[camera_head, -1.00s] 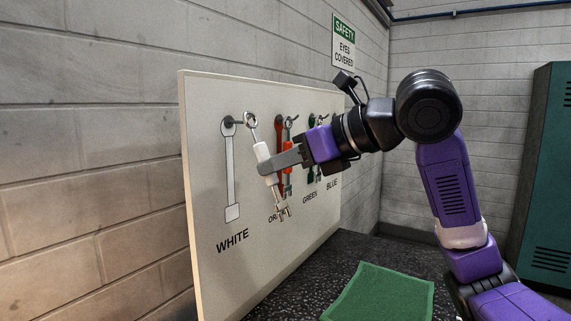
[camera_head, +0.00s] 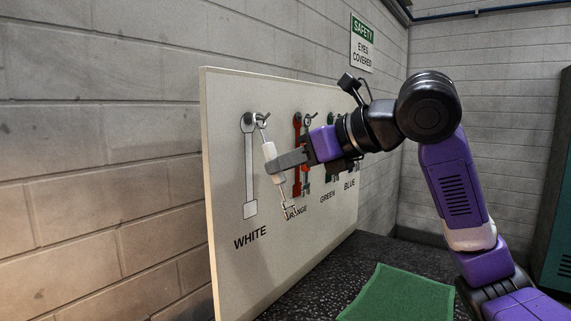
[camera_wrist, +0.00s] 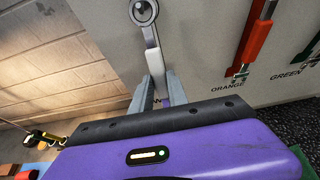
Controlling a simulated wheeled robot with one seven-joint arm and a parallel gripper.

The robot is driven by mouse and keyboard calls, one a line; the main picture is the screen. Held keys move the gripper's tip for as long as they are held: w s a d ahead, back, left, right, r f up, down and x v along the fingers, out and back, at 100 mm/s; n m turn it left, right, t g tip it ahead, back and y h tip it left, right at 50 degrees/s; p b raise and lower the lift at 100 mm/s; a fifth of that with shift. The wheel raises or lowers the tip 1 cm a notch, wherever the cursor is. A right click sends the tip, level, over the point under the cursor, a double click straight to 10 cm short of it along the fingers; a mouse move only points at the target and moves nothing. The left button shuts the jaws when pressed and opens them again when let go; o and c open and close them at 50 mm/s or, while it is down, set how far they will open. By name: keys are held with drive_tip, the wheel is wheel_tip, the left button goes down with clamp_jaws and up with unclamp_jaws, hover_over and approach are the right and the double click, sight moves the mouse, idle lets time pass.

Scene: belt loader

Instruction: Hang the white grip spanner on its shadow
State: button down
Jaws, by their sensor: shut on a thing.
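The white grip spanner (camera_head: 270,152) is held in front of the tool board, tilted with its ring end up and its lower end to the right. My gripper (camera_head: 270,165) is shut on its white grip. The white shadow (camera_head: 250,170), above the word WHITE, is bare and lies just left of the spanner. The spanner's ring is beside the peg at the shadow's top; I cannot tell whether it is around the peg. In the wrist view the spanner (camera_wrist: 152,55) rises between my gripper's fingers (camera_wrist: 158,88), its ring at the top edge.
The board (camera_head: 225,240) stands by a brick wall. Spanners hang at the orange place (camera_head: 298,135) and further right, partly behind my gripper. A green mat (camera_head: 400,295) lies on the dark bench. Small coloured items (camera_wrist: 40,137) show at the wrist view's lower left.

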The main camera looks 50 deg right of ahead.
drive_tip(key=c, duration=1.2)
unclamp_jaws()
drive_tip(key=v, duration=0.7)
drive_tip(key=shift+s+r+b, duration=0.2)
drive_tip(key=shift+s+b, duration=0.15)
